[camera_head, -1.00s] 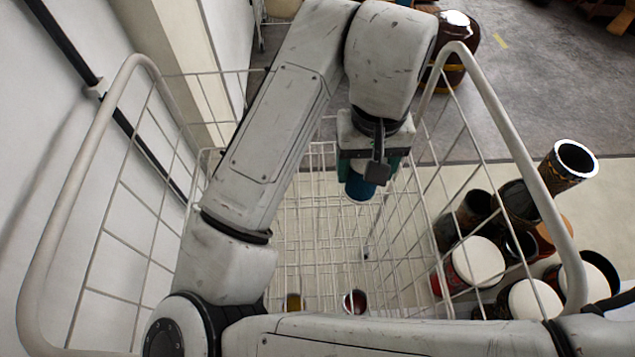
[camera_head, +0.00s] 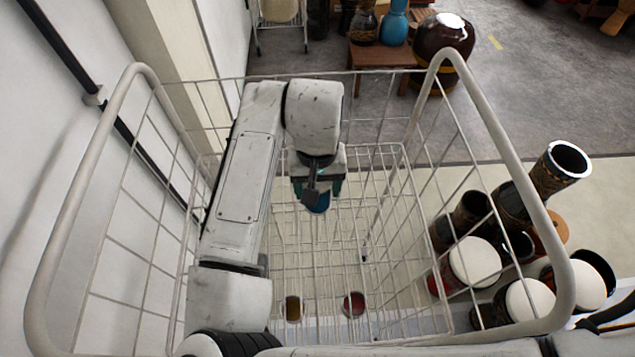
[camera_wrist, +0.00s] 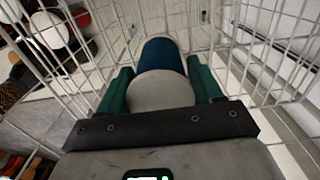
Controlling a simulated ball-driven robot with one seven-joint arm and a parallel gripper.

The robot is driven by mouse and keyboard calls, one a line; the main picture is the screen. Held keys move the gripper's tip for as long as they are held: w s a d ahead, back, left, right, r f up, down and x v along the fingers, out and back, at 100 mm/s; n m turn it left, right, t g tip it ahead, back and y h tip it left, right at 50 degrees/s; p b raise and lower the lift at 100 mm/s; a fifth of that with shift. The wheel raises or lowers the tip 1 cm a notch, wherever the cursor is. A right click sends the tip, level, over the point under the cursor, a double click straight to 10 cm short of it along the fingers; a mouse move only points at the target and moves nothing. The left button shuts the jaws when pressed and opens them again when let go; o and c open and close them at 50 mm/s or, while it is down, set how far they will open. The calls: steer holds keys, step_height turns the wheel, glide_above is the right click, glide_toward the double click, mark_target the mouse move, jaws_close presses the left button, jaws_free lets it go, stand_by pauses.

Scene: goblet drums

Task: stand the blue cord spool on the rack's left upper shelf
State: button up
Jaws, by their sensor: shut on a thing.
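My gripper (camera_head: 318,187) is shut on the blue cord spool (camera_head: 320,204), which shows just below the jaws, inside the outline of the white wire rack (camera_head: 498,148). In the wrist view the spool (camera_wrist: 163,54) has a dark blue side and a pale grey near end, with the green fingers of my gripper (camera_wrist: 161,90) on both sides of it. Wire mesh shows around and beyond the spool. The gripper hides part of the spool, and I cannot tell which shelf is under it or whether it touches one.
Several drums, one with a white head (camera_head: 474,260), stand on the right. A wall with a dark pipe is on the left. A wooden stool (camera_head: 385,56) stands beyond.

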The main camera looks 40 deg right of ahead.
steer(key=shift+f, duration=0.1)
steer(key=o, duration=1.1)
